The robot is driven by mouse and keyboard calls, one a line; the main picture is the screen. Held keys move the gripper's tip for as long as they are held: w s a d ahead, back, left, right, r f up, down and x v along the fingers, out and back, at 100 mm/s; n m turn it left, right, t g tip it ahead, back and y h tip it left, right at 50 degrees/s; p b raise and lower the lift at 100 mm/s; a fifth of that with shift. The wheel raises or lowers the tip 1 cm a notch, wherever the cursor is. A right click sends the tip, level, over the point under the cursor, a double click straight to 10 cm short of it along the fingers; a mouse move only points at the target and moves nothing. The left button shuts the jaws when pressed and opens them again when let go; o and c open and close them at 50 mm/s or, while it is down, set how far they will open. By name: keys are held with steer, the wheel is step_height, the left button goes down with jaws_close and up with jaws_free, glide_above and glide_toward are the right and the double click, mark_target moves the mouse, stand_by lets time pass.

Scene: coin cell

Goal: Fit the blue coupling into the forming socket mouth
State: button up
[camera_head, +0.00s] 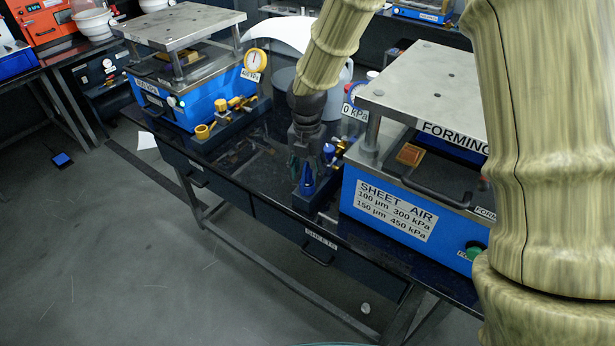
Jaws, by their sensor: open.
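The blue coupling (307,181) stands upright on a dark block at the front of the bench, left of the forming press (434,88). My gripper (305,166) points down right above the coupling; its dark fingers are open around or beside its top, and I cannot tell whether they touch it. A blue-ended fitting with a brass body, apparently the forming socket mouth (329,152), sits just behind and to the right, at the left side of the press. The fingers partly blend into the dark background.
A second blue press (165,92) with a gauge and yellow fittings (203,131) stands on the left. A sheet label (396,212) is on the forming press front. My arm covers the right side.

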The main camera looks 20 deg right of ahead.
steer(key=shift+s+f, duration=0.15)
steer(key=shift+f, duration=0.45)
jaws_close()
